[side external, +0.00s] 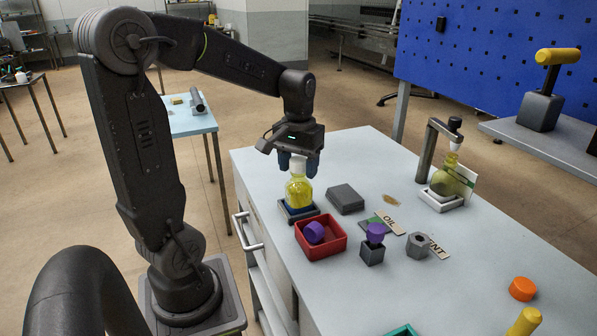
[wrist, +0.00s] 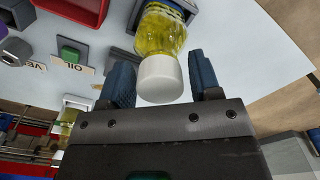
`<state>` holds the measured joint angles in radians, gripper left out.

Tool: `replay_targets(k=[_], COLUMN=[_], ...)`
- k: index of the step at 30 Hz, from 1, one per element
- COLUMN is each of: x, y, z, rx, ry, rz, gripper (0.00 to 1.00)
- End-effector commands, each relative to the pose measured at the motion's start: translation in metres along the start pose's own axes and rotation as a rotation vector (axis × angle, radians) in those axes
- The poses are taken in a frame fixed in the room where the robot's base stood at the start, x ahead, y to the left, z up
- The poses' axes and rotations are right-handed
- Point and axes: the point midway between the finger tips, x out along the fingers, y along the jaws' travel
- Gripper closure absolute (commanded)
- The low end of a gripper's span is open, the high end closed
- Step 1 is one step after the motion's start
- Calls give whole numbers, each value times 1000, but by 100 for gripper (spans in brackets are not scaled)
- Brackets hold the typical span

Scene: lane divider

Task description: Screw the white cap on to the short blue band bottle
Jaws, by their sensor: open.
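A bottle of yellow liquid (side external: 299,191) stands upright in a dark blue square holder (side external: 287,216) near the bench's left edge. It also shows in the wrist view (wrist: 160,35). The white cap (wrist: 160,80) sits at the bottle's mouth, seemingly in line with it; how far it is threaded cannot be told. My gripper (side external: 297,165) is above the bottle, pointing down. In the wrist view its open blue fingers (wrist: 160,66) are on either side of the cap, with visible gaps.
A red tray (side external: 333,244) with a purple cap (side external: 314,232) lies close in front of the holder. A grey block (side external: 346,198) stands to its right. A purple-topped grey block (side external: 373,250) and another bottle under a stand (side external: 446,182) are farther right.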

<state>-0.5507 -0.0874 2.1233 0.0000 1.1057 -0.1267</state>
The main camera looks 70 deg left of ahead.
Motion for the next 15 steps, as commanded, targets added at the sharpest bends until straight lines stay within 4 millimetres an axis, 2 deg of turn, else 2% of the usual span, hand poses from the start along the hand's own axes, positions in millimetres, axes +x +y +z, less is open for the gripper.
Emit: replay_targets(k=[3, 11, 15], x=[0, 0, 0], y=[0, 0, 0], z=[0, 0, 0], rx=[-72, -91, -192], ry=[0, 0, 0], rz=[0, 0, 0], gripper=[42, 42, 42])
